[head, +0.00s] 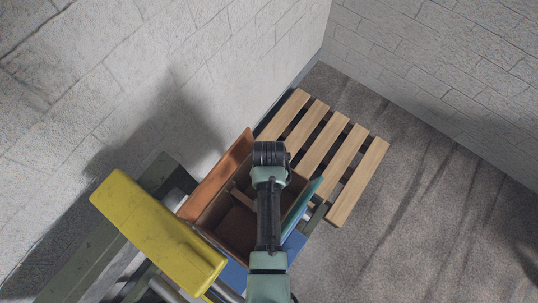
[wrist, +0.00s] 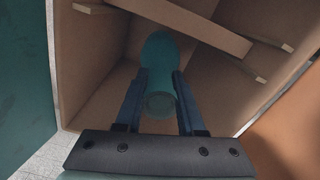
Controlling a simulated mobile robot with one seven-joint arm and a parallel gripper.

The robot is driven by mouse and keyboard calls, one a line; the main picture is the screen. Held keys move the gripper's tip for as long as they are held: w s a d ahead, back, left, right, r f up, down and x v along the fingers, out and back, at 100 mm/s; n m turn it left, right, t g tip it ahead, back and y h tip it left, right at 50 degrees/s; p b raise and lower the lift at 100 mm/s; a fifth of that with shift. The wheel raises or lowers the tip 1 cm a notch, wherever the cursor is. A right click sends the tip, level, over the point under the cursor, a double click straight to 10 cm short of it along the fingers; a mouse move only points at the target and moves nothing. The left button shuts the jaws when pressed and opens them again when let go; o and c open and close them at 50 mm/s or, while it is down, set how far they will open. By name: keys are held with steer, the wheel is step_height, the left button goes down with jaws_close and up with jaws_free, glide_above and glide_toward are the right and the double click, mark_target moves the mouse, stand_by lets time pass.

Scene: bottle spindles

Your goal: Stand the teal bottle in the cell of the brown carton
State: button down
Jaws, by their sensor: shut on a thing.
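The brown carton (head: 233,222) stands open below my arm in the head view, with an orange flap (head: 218,178) at the left and a teal flap (head: 302,203) at the right. In the wrist view I look into the carton (wrist: 92,62), where a divider strip (wrist: 190,22) crosses the top. My gripper (wrist: 162,88) is shut on the teal bottle (wrist: 158,58), one finger on each side. The bottle shows against the carton's inside; whether it touches the floor or walls I cannot tell. My arm hides the bottle and fingers in the head view.
A yellow block-like part (head: 158,232) lies left of the carton. A slatted wooden platform (head: 325,150) is behind it, and a blue panel (head: 293,245) is at its front right. Block walls (head: 130,70) close off the back. Grey floor (head: 430,190) is clear at right.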

steer(key=shift+c, duration=2.2)
jaws_free()
step_height(320, 180, up, 28)
steer(key=p, duration=1.5)
stand_by(1.6)
steer(key=shift+f, duration=0.15)
stand_by(0.6)
